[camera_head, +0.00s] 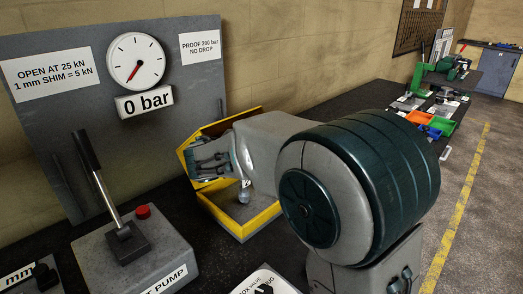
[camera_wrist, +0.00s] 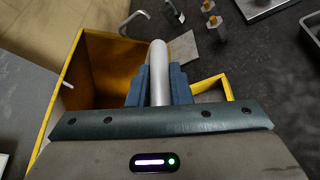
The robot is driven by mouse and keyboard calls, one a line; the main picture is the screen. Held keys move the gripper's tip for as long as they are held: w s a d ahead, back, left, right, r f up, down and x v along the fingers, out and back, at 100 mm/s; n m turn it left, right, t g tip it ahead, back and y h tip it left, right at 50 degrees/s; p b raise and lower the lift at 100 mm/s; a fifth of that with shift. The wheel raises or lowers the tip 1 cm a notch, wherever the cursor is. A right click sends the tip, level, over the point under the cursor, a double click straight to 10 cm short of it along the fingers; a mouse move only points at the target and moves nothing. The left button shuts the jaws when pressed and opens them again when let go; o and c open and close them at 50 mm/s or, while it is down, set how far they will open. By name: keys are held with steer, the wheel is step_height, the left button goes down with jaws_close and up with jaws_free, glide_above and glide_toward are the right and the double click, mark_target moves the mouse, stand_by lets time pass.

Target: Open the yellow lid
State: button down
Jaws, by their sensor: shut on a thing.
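The yellow lid (camera_head: 228,122) stands raised and tilted at the back left of a yellow open box (camera_head: 250,226) in the head view. In the wrist view the lid (camera_wrist: 66,68) shows on the left, with a darker orange-brown inner face. My gripper (camera_head: 212,162) is at the lid, in front of its inner side. In the wrist view my gripper (camera_wrist: 159,78) is shut on a grey round-ended bar (camera_wrist: 159,58), which lies between its fingers. Where the bar joins the lid is hidden. A small grey rounded thing (camera_head: 244,194) shows inside the box.
A pump block with a lever (camera_head: 100,190) and red button stands to the left. Behind it a grey panel (camera_head: 75,120) carries a gauge (camera_head: 136,61) reading 0 bar. Coloured trays (camera_head: 430,124) lie farther along the bench. Loose metal parts (camera_wrist: 207,12) lie beyond the box.

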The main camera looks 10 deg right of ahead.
steer(key=shift+w+a+r, duration=0.15)
steer(key=c, duration=1.3)
jaws_free()
steer(key=b+v, duration=0.1)
steer(key=v, duration=1.3)
steer(key=shift+b, duration=0.3)
